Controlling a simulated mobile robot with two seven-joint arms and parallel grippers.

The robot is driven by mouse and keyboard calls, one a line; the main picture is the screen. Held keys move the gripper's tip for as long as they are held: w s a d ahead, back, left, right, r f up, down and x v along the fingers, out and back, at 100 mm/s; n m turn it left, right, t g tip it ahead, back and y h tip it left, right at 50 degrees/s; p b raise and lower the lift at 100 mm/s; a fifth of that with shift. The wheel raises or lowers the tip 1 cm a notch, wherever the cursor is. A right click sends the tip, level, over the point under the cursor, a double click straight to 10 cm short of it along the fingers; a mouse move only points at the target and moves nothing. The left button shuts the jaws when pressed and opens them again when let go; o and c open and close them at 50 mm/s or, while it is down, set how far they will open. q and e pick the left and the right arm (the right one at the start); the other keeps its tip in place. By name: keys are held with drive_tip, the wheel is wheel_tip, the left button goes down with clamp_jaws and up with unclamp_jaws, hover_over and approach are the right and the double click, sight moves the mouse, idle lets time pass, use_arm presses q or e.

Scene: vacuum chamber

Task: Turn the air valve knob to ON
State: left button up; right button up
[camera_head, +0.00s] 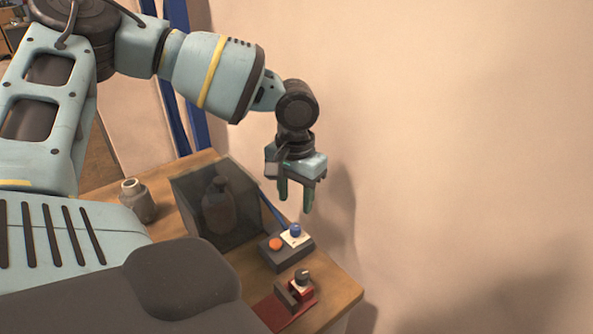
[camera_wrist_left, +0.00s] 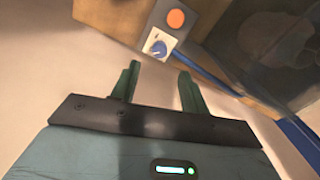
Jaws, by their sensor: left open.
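A blue knob (camera_head: 295,230) sits on a white plate on a dark control box (camera_head: 286,256), beside a round orange button (camera_head: 276,244). In the left wrist view, the blue knob (camera_wrist_left: 158,48) shows beyond the fingers with a light mark across it. No ON label is readable. My left gripper (camera_head: 295,204) points down, open and empty, above and behind the control box, apart from the knob. In the left wrist view, its two fingers (camera_wrist_left: 158,75) are spread. My right gripper is not in view.
A dark see-through chamber (camera_head: 185,208) holding a bottle-like object stands left of the control box. A black knob on a red base (camera_head: 301,290) sits nearer the front edge. A grey jar (camera_head: 137,200) stands at left. The wall is close behind the table.

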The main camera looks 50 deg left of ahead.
sight(295, 226)
use_arm(q)
drive_tip(key=shift+s+d+f, duration=0.1)
drive_tip(key=shift+s, duration=0.05)
wheel_tip(295, 226, down, 6)
drive_tip(key=shift+f, duration=0.75)
clamp_jaws()
drive_tip(key=shift+f+m+b, duration=0.1)
drive_tip(key=shift+m+b, duration=0.2)
drive_tip(key=shift+m, duration=0.1)
drive_tip(key=m+b, duration=0.1)
drive_tip(key=m, duration=0.2)
drive_tip(key=m+b, duration=0.1)
drive_tip(key=m, duration=0.1)
drive_tip(key=shift+m, duration=0.3)
drive_tip(key=m, duration=0.3)
drive_tip(key=shift+m+b, duration=0.4)
drive_tip(key=m, duration=0.4)
drive_tip(key=shift+m, duration=1.8)
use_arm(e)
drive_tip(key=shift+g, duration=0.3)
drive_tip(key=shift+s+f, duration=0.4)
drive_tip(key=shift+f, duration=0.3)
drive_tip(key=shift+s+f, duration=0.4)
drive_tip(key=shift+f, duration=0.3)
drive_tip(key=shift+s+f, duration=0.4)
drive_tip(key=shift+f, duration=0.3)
